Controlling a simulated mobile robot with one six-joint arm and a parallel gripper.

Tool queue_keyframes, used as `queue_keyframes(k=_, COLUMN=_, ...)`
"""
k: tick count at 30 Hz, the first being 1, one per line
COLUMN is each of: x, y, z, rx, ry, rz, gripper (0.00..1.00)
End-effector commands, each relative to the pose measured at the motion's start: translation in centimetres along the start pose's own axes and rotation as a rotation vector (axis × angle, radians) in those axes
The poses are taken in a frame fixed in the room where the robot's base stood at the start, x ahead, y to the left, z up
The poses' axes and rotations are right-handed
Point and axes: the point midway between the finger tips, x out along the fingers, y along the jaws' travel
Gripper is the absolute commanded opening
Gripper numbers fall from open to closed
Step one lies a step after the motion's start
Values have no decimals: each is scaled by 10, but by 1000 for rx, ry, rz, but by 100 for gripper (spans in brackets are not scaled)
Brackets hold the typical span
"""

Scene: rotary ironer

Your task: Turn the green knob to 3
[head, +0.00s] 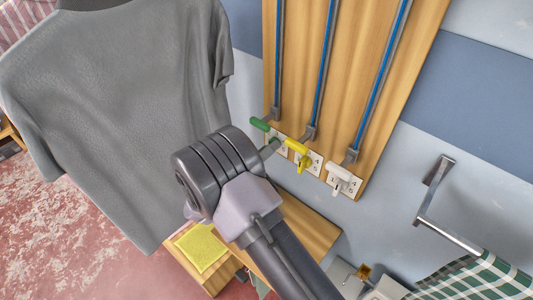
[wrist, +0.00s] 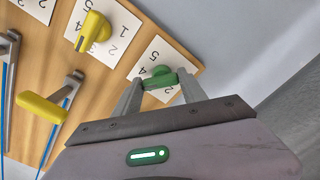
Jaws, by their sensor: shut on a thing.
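The green knob (wrist: 162,72) sits on a white number card (wrist: 178,53) on the wooden board. In the wrist view, my gripper (wrist: 158,83) is shut on the knob, with one finger on each side of its bar. Some numbers on the card show, but the fingers and knob hide others. I cannot tell which number the knob points to. In the head view my wrist and hand largely cover the green knob; the green lever (head: 260,124) shows just above it.
A yellow knob (head: 303,165) and yellow lever (head: 295,146) are close to the right of my gripper in the head view. A white knob (head: 337,188) and white lever (head: 340,172) are further right. A grey shirt (head: 120,100) hangs at left. A metal bracket (head: 440,200) juts out at right.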

Motion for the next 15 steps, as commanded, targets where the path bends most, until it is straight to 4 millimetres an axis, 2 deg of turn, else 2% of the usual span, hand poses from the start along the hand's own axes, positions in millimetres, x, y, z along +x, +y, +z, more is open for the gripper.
queue_keyframes(k=15, x=0, y=0, z=-1, rx=-450, ry=0, rz=-1, gripper=9)
